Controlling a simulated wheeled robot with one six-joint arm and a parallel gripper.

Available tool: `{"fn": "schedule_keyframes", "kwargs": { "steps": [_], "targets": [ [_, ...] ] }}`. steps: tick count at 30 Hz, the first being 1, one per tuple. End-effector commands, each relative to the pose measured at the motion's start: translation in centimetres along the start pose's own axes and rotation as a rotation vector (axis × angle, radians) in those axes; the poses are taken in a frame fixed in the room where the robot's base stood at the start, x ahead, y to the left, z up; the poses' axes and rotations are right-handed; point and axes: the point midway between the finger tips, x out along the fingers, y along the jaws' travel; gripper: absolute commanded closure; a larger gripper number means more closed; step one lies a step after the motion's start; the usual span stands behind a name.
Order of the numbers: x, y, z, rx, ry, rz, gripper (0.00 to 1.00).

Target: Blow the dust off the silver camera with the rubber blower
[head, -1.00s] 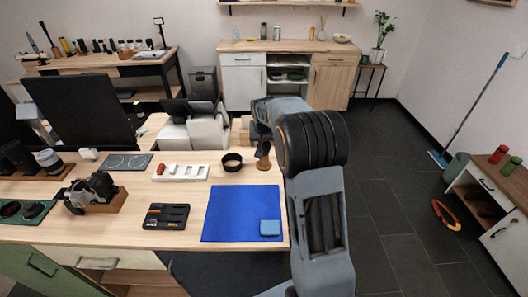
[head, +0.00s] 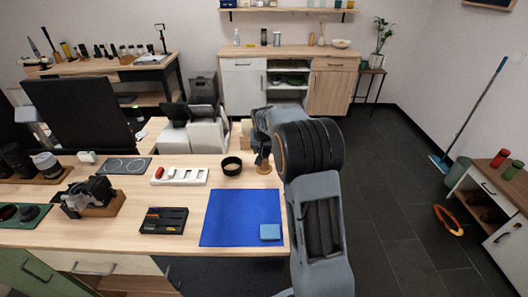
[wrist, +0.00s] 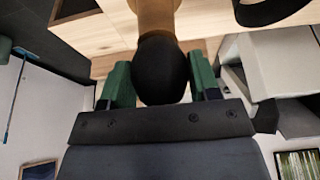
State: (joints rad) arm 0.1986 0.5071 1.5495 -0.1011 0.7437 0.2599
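The silver camera (head: 92,190) with black parts sits on a wooden block (head: 106,207) at the left of the table. A round black bulb, seemingly the rubber blower (wrist: 160,72), stands in front of a brown post or stand (wrist: 157,16) in the wrist view. My gripper (wrist: 160,82) has green fingers, one on each side of the bulb. The fingers look very close to it; I cannot tell whether they press on it. In the head view my gripper (head: 262,157) is over the small wooden stand (head: 264,168), largely hidden by my arm.
A blue mat (head: 235,215) with a blue cloth (head: 270,232) lies at the table's right. Dark lenses (head: 18,160) stand far left.

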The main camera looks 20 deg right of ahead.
Motion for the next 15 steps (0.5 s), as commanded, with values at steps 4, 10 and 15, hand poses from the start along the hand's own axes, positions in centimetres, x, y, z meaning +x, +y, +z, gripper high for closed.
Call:
{"fn": "schedule_keyframes", "kwargs": {
  "steps": [4,10,15],
  "targets": [
    [0.0,-0.01,0.01,0.0,0.0,0.0,0.49],
    [0.01,-0.02,0.02,0.0,0.0,0.0,0.49],
    [-0.02,-0.03,0.0,0.0,0.0,0.0,0.49]
  ]
}}
